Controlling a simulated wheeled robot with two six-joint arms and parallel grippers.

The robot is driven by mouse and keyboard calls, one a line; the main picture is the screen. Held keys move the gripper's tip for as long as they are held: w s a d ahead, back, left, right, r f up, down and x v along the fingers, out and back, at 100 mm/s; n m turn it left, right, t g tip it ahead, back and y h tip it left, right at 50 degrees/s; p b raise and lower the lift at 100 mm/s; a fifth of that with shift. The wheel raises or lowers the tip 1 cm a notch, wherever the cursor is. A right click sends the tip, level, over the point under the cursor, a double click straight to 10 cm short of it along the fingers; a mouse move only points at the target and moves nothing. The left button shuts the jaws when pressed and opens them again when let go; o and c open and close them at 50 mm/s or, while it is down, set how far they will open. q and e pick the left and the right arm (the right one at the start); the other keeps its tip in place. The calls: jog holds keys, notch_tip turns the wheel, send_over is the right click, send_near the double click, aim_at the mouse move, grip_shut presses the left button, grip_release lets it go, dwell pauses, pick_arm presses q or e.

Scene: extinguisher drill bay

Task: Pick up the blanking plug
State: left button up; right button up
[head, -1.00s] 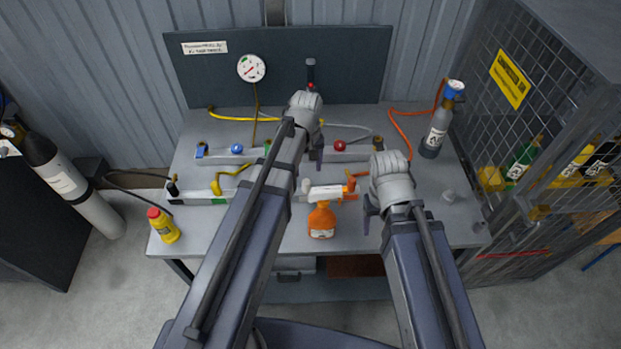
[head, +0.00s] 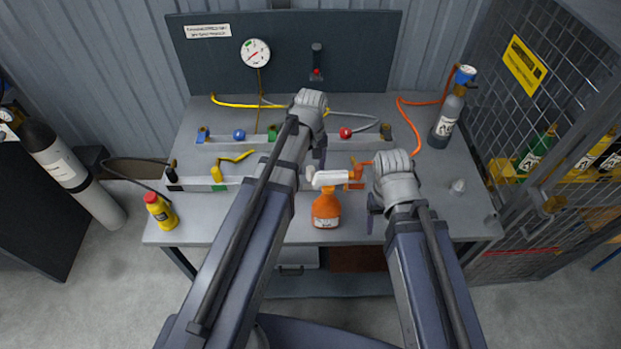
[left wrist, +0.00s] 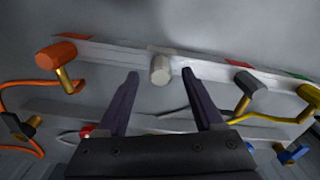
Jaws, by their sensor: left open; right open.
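A small pale knob (head: 458,186), which looks like the blanking plug, stands loose on the right part of the bench in the head view. My right gripper (head: 374,206) is open and empty to its left, well apart from it. My left gripper (head: 319,152) is open over the middle of the bench. In the left wrist view a pale grey stubby cylinder (left wrist: 160,69) shows at the front rail, between the open fingertips in the picture. No contact shows. My left arm hides that part of the rail in the head view, so I cannot be sure which piece is the plug.
An orange spray bottle (head: 326,209) stands between my arms. A yellow bottle (head: 161,216) is at the left front corner. A grey cylinder (head: 447,118) stands at the back right, beside the mesh cage (head: 535,140). Hoses and coloured fittings line the rails. The right front bench is mostly clear.

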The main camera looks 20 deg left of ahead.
aim_at(310, 176)
pick_arm(q)
notch_tip(310, 176, down, 3)
jog(key=shift+r+b, duration=0.1)
jog(key=shift+b, duration=0.8)
pick_arm(e)
notch_tip(310, 176, down, 3)
jog(key=shift+r, duration=0.1)
pick_arm(q)
jog(key=shift+r, duration=0.1)
jog(key=shift+c, duration=0.4)
grip_shut()
